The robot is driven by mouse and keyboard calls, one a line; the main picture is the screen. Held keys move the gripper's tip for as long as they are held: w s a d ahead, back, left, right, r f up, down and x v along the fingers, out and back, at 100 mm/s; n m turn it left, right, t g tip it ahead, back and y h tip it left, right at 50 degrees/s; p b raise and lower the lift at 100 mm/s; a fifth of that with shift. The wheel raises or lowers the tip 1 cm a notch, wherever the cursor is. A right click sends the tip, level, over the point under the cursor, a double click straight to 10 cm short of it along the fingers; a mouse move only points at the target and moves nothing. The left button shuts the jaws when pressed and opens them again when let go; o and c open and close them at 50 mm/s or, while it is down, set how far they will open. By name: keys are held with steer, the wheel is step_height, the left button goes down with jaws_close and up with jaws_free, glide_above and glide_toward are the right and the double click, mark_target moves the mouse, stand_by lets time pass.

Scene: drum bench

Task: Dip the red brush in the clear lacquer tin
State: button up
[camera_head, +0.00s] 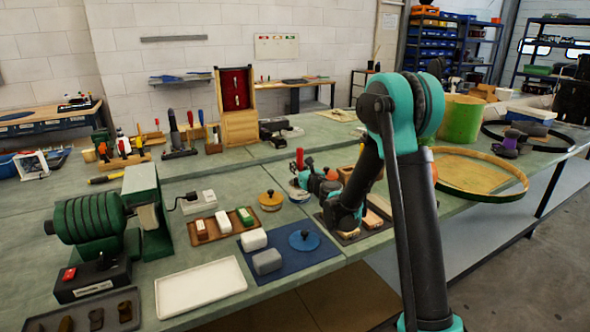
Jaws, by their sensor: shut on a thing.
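A red upright handle (299,159), which looks like the red brush, stands at the left end of my arm near the middle of the bench. My gripper (302,178) is small in view and partly hidden by my wrist; it appears shut on this handle. The brush's lower end is hidden. A pale round tin (297,195) shows just below the gripper; I cannot read a label, or tell whether the brush tip is inside it or above it. A yellowish round thing with a dark knob (271,202) stands to its left.
A blue mat (268,282) holds pale blocks and a blue knobbed disc (304,241). A white tray (200,287) and a green machine (95,218) stand left. A wooden case (239,128) stands behind. A large drum hoop (478,192) lies right of my arm.

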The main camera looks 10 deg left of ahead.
step_height(320, 180, up, 6)
stand_by(1.0)
stand_by(0.5)
